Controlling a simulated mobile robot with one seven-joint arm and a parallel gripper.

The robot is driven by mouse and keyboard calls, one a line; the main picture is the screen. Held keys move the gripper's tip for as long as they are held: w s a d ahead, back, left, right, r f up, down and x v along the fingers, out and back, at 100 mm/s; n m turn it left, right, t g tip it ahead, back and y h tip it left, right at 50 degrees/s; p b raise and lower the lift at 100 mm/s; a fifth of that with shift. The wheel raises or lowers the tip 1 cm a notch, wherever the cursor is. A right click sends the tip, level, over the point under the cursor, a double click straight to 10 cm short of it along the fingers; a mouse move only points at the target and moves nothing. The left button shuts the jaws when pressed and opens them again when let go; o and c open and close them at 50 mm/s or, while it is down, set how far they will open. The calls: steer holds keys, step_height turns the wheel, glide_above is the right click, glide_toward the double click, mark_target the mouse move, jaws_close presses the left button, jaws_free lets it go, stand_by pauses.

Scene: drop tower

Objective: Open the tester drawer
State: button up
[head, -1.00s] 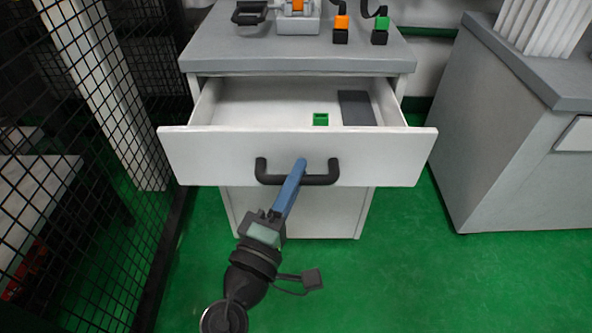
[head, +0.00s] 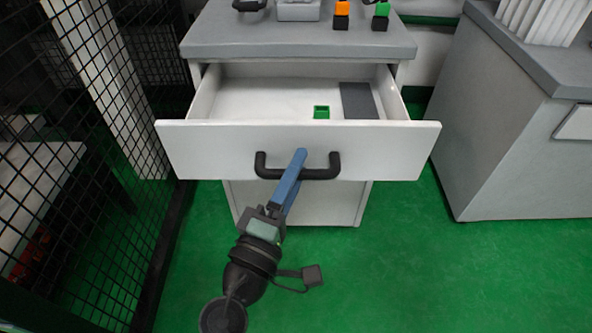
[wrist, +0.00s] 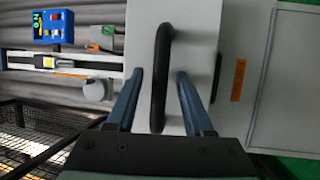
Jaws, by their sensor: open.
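The white tester drawer (head: 210,150) is pulled out of the grey-topped cabinet in the head view. Its inside shows, with a small green block (head: 321,112) and a dark grey flat piece (head: 358,100) in it. A black handle (head: 322,173) is on its front; it also shows in the wrist view (wrist: 161,75). My gripper (head: 297,165) is at the handle. In the wrist view the blue fingers of my gripper (wrist: 160,90) are apart, one on each side of the handle, with gaps showing. The head view hides part of the handle behind the fingers.
The cabinet top (head: 300,38) carries an orange block (head: 341,10) and a green block (head: 381,11) on dark bases. A black mesh fence (head: 80,130) stands at left, another grey cabinet (head: 500,140) at right. Green floor (head: 400,270) is clear in front.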

steer(key=p+v, duration=0.2)
steer(key=v, duration=1.1)
